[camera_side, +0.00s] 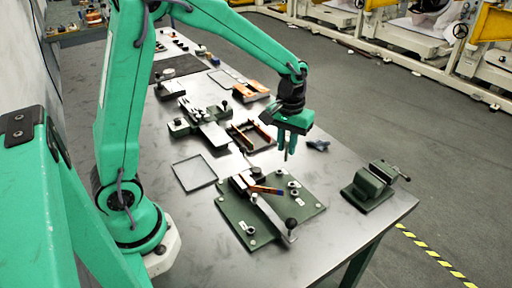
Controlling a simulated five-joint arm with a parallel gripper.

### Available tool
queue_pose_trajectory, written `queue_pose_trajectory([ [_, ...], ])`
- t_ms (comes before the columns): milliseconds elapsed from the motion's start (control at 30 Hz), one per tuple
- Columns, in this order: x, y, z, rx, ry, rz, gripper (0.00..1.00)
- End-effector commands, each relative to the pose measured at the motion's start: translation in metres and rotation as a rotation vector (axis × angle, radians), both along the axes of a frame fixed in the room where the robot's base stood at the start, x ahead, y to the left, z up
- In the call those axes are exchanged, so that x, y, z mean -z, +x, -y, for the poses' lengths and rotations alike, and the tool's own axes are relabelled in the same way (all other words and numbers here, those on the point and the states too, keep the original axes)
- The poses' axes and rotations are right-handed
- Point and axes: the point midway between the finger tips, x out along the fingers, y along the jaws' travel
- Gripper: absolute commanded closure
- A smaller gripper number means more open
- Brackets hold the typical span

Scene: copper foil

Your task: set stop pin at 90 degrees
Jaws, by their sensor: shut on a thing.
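My green gripper (289,150) hangs above the bench, behind the bending fixture and clear of it. Its fingers point down and are close together. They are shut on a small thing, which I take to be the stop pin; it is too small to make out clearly. The fixture is a dark green plate (236,217) lying flat on the bench. Small round fittings or holes with white labels (297,200) sit on its right half. A metal lever (270,213) with a black knob crosses the plate toward the front right. An orange and dark strip (266,190) lies across its middle.
A green vise (372,183) stands on the right of the bench (330,240). A flat grey tray (194,173) lies left of the fixture. Behind are an orange-sided tray (250,137) and another green fixture (181,128). A small blue-grey piece (318,145) lies right of my gripper.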

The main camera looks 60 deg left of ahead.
Motion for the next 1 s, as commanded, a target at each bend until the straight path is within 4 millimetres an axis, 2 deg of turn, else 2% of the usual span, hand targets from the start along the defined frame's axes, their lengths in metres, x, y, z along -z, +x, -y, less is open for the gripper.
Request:
queue_pose_trajectory([
  [100, 0.003, 0.005, -0.020, -0.072, 0.000, -0.001, 1.00],
  [267, 0.004, 0.008, -0.031, -0.116, 0.000, 0.000, 1.00],
  [667, 0.009, 0.008, -0.033, -0.122, 0.000, -0.001, 1.00],
  [1000, 0.029, 0.007, -0.032, -0.122, 0.000, -0.003, 1.00],
])
